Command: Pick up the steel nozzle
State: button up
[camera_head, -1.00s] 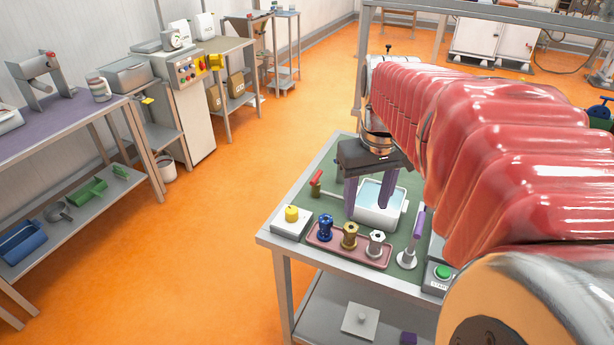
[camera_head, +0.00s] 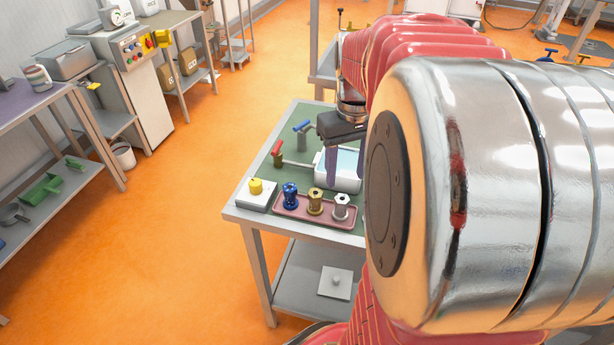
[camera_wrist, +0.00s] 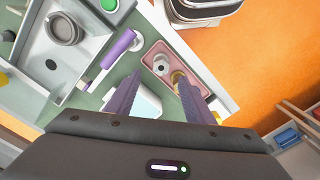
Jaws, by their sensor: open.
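The steel nozzle (camera_head: 340,207) is a silvery piece with a flanged top. It stands upright at the right end of a pink tray (camera_head: 283,212), next to a brass nozzle (camera_head: 315,201) and a blue nozzle (camera_head: 290,195). In the wrist view the steel nozzle (camera_wrist: 161,65) shows on the tray (camera_wrist: 151,57), beyond my fingertips and between their lines. The brass nozzle (camera_wrist: 179,77) is partly hidden by my right-hand finger. My gripper (camera_head: 345,178) is open and empty, above and behind the tray, over the white basin. Its purple fingers also show in the wrist view (camera_wrist: 158,82).
A white water basin (camera_head: 322,180) stands behind the tray. A white block with a yellow knob (camera_head: 255,187) is at the left, and a red-handled valve (camera_head: 277,152) behind it.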

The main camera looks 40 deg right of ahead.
aim_at(342, 199)
jog(key=shift+f, duration=2.45)
jog(key=shift+f, duration=0.1)
jog(key=shift+a+f, duration=0.1)
jog(key=shift+f, duration=2.4)
jog(key=shift+c, duration=0.3)
grip_shut()
jog(key=shift+r, duration=0.1)
notch_tip(342, 199, up, 10)
jog(key=shift+f, duration=0.1)
